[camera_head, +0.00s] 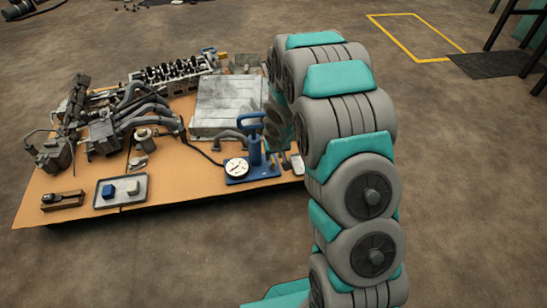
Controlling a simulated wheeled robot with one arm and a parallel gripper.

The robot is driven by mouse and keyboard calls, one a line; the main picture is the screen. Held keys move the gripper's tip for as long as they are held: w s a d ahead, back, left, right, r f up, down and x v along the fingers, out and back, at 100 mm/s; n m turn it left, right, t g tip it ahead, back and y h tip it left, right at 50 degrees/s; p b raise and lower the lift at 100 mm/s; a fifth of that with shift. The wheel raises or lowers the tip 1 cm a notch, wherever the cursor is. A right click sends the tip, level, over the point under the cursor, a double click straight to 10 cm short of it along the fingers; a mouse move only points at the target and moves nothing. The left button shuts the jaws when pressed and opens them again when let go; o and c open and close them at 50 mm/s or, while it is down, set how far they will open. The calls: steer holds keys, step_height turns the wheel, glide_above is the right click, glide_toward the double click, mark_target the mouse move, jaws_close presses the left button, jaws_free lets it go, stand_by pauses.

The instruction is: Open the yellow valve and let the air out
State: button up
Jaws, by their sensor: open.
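A round white gauge (236,168) sits at the left of the base. I cannot make out a yellow valve; it may be hidden behind my arm or too small to tell. My arm arches over and comes down just right of the pump. My gripper (286,162) shows small and partly hidden at the arm's end, low beside the pump base. It appears open; I cannot tell whether it touches anything.
The wooden table (190,190) also carries a large grey metal block (228,105), an engine part with pipes (145,112), a tray (120,191) with blue and grey pieces, and a wooden block (62,200). A dark hose runs to the gauge. Open floor lies right and in front.

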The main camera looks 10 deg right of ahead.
steer(key=shift+v, duration=2.1)
steer(key=shift+f, duration=0.1)
steer(key=s+d+r+g+h+p, duration=0.1)
steer(key=s+d+r+p, duration=0.1)
steer(key=s+r, duration=0.65)
steer(key=s+d+r+g+h+p, duration=0.1)
steer(key=s+d+r+g+p, duration=0.15)
steer(key=s+r, duration=0.65)
steer(key=s+a+r+g+y+p, duration=0.1)
steer(key=s+a+r, duration=0.1)
steer(key=s+r, duration=0.4)
steer(key=s+a+r+g+y+p, duration=0.1)
steer(key=s+r, duration=0.5)
steer(key=s, duration=1.1)
steer(key=shift+a+r+g, duration=0.25)
steer(key=shift+a+g, duration=0.2)
steer(key=shift+a, duration=0.25)
steer(key=shift+s+a, duration=0.1)
steer(key=shift+s, duration=0.05)
